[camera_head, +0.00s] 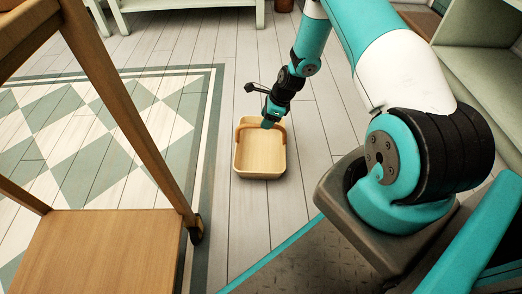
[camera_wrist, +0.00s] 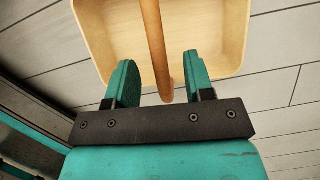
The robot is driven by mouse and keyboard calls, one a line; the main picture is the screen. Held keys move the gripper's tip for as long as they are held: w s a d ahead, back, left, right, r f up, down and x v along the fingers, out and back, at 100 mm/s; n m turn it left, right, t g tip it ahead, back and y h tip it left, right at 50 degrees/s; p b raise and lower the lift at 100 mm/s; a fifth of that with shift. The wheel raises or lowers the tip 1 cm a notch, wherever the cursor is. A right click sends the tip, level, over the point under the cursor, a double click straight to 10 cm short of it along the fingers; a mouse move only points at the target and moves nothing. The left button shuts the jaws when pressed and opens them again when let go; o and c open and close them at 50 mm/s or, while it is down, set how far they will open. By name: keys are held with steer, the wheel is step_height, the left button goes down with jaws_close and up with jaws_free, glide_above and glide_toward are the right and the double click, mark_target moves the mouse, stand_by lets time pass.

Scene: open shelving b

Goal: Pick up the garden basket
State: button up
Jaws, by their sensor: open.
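The garden basket (camera_head: 260,158) is a light wooden, rounded-square tray-like basket with a brown arched handle. It stands upright on the plank floor, in the middle of the head view. In the wrist view the basket (camera_wrist: 206,40) fills the top, and its handle (camera_wrist: 155,45) runs down between my two teal fingers. My gripper (camera_wrist: 163,80) is open, with one finger on each side of the handle and a gap visible to each. In the head view my gripper (camera_head: 270,118) reaches down over the handle, and its fingertips are hard to make out there.
A wooden cart (camera_head: 110,245) with a caster stands at the left front. A green and white diamond-patterned floor area (camera_head: 85,140) lies left of the basket. Pale green shelving (camera_head: 480,85) stands at the right, and another unit (camera_head: 190,5) at the back. The floor around the basket is clear.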

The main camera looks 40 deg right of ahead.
steer(key=b+x, duration=0.3)
steer(key=x, duration=0.1)
steer(key=shift+a+f, duration=0.25)
steer(key=shift+f, duration=0.05)
steer(key=shift+w+r, duration=0.1)
steer(key=shift+r, duration=0.05)
steer(key=shift+f, duration=0.25)
jaws_close()
